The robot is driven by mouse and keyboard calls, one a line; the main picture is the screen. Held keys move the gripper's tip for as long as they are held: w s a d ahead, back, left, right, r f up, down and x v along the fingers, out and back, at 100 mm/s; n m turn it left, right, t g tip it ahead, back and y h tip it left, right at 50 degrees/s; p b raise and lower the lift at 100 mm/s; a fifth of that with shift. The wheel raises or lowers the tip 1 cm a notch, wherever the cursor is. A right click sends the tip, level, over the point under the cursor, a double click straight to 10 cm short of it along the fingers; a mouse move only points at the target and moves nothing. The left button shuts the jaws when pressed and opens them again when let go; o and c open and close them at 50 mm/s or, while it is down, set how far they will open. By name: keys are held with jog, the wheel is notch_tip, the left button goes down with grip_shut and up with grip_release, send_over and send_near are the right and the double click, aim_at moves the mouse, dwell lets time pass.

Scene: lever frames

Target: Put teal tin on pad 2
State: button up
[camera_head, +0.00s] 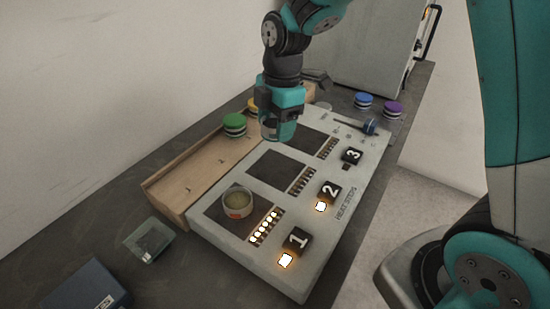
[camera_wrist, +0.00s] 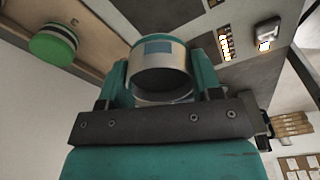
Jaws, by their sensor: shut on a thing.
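My gripper (camera_head: 281,128) is shut on the teal tin (camera_wrist: 158,60), a silvery can with a teal rim and a small blue label. In the head view the tin (camera_head: 270,128) is mostly hidden by the fingers and hangs over the far half of the white panel. Pad 2 (camera_head: 272,172) is the dark, empty middle square, nearer the camera than the gripper. Its block marked 2 (camera_head: 331,190) has a lit square below it. I cannot tell the tin's exact height above the panel.
A tin with yellowish contents (camera_head: 238,203) stands on pad 1 (camera_head: 216,212), whose lights glow. Pad 3 (camera_head: 308,138) is partly behind my gripper. A green-lidded tin (camera_head: 235,124) stands on the wooden board at left. Blue (camera_head: 363,100) and purple (camera_head: 393,108) lidded tins stand behind.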

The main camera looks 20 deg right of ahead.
aim_at(275, 169)
notch_tip(275, 169, down, 10)
jog(key=shift+f, duration=0.25)
jog(key=o, duration=1.1)
jog(key=shift+d+r, duration=0.1)
jog(key=shift+r, duration=0.05)
jog(key=r, duration=0.8)
jog(key=d+r, duration=0.1)
jog(key=r, duration=0.3)
jog(key=shift+s+d, duration=0.1)
jog(key=s+a+r+m+y, duration=0.1)
jog(key=s+a+r+m, duration=0.1)
jog(key=s+m, duration=0.2)
jog(key=s+a+r+m+y, duration=0.1)
jog(key=s+m, duration=0.4)
jog(key=s, duration=0.5)
jog(key=s+a+r+m, duration=0.3)
jog(key=s+r+m, duration=0.1)
jog(key=s, duration=0.4)
jog(key=shift+r+y, duration=0.1)
jog(key=shift+y, duration=0.3)
